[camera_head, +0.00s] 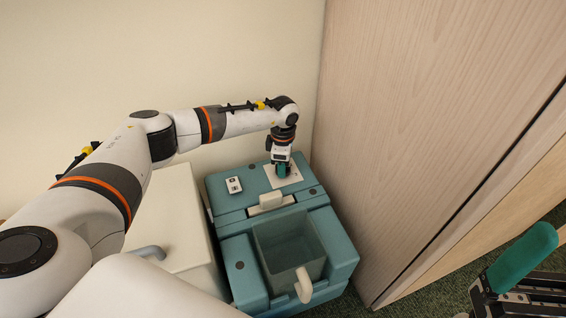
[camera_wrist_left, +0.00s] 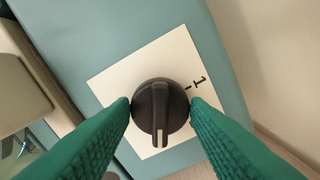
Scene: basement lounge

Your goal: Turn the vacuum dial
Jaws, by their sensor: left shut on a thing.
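The vacuum is a teal boxy machine (camera_head: 235,250) in the middle of the head view. A white square label plate (camera_head: 293,178) lies on its top at the back; it also shows in the left wrist view (camera_wrist_left: 120,82). On the plate is a round black dial (camera_wrist_left: 157,112) with a raised ridge, beside a printed "1" and a short line. My left gripper (camera_head: 283,171) points down over the plate and hides the dial in the head view. Its green fingers (camera_wrist_left: 160,105) press on both sides of the dial. My right gripper (camera_head: 522,262) shows partly at the lower right, away from the vacuum.
A white cabinet-like box (camera_head: 172,215) stands left of the vacuum. A wooden panel (camera_head: 410,110) rises close on its right, and a cream wall (camera_head: 90,60) is behind. The vacuum has an open bin (camera_head: 290,245) in front and a small switch plate (camera_head: 234,185).

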